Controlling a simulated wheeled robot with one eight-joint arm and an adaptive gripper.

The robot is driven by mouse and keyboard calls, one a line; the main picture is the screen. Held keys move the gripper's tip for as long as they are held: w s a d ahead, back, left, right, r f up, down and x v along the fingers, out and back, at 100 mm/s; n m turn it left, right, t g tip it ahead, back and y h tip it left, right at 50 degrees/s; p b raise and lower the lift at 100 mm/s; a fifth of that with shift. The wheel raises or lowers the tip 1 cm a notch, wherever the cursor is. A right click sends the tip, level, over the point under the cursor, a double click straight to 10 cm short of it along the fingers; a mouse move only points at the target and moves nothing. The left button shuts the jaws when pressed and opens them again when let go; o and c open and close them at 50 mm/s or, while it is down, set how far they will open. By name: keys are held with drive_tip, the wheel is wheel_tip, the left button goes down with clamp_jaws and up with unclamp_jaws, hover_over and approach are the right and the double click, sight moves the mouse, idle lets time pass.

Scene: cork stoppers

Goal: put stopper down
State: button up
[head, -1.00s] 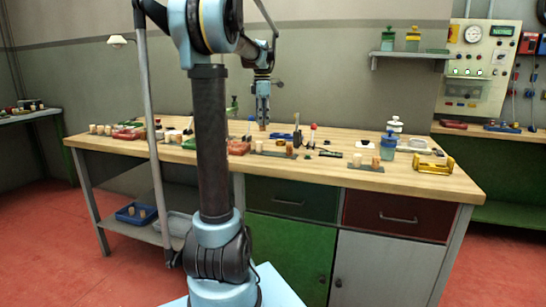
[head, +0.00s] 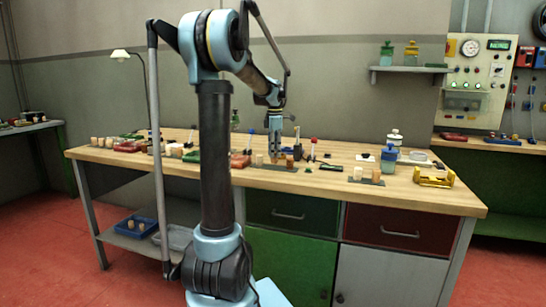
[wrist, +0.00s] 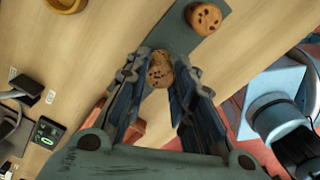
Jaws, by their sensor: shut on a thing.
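My gripper (head: 275,158) is low over the front middle of the workbench, above a dark grey mat (head: 268,167). In the wrist view its fingers (wrist: 160,80) are closed around a speckled tan cork stopper (wrist: 159,77). A second cork edge shows just beyond it, partly hidden. Whether the held stopper touches the mat I cannot tell. Another cork (wrist: 204,18) stands apart on the mat (wrist: 180,30). In the head view a pale cork (head: 259,160) stands left of my gripper and a browner one (head: 290,161) right of it.
Farther right are another mat with corks (head: 358,173), a blue jar (head: 388,167) and a yellow holder (head: 434,178). Bare wood lies along the bench front (head: 330,188).

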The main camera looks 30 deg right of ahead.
drive_tip(key=shift+f, duration=0.95)
drive_tip(key=shift+f, duration=0.1)
drive_tip(key=o, duration=0.7)
